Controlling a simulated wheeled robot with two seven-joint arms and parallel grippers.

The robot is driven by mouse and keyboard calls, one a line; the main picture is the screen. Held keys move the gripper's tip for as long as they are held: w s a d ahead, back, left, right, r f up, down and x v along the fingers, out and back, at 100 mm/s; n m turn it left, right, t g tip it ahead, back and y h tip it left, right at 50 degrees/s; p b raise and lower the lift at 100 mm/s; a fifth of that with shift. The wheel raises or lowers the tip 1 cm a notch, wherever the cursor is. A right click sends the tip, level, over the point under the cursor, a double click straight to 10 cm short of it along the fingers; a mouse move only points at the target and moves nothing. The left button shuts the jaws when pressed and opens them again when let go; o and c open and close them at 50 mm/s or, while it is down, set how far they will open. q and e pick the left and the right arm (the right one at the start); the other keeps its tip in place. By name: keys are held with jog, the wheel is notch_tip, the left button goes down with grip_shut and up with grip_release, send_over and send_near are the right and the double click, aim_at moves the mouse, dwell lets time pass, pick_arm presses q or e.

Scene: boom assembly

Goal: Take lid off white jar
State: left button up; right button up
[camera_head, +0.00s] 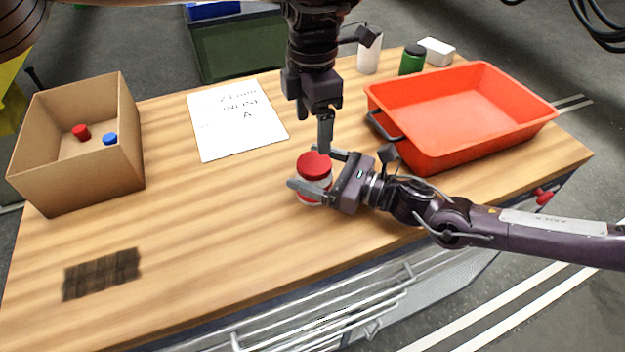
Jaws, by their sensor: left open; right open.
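A small jar with a pale, whitish body (314,197) and a red lid (313,165) stands upright on the wooden table, near its front middle. The lid sits on top of the jar. My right gripper (312,172) comes from the right with its open fingers on either side of the jar; I cannot tell whether they touch it. My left gripper (325,147) points down from above, just behind the lid. It is open and empty, and its fingers overlap in this view, hiding the gap between them.
A cardboard box (88,181) at the left holds a red piece (81,132) and a blue piece (110,139). An orange tray (450,150) stands at the right. A white container (370,54), green jar (412,60) and white block (437,51) stand behind. Paper (236,118) lies flat. The front left is mostly clear.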

pick_arm(q)
jog(key=shift+s+d+r, duration=0.1)
jog(key=shift+s+d, duration=0.05)
jog(key=shift+d, duration=0.15)
pick_arm(e)
jog(key=shift+s+d+r, duration=0.1)
jog(key=shift+d, duration=0.1)
jog(key=shift+c, duration=0.2)
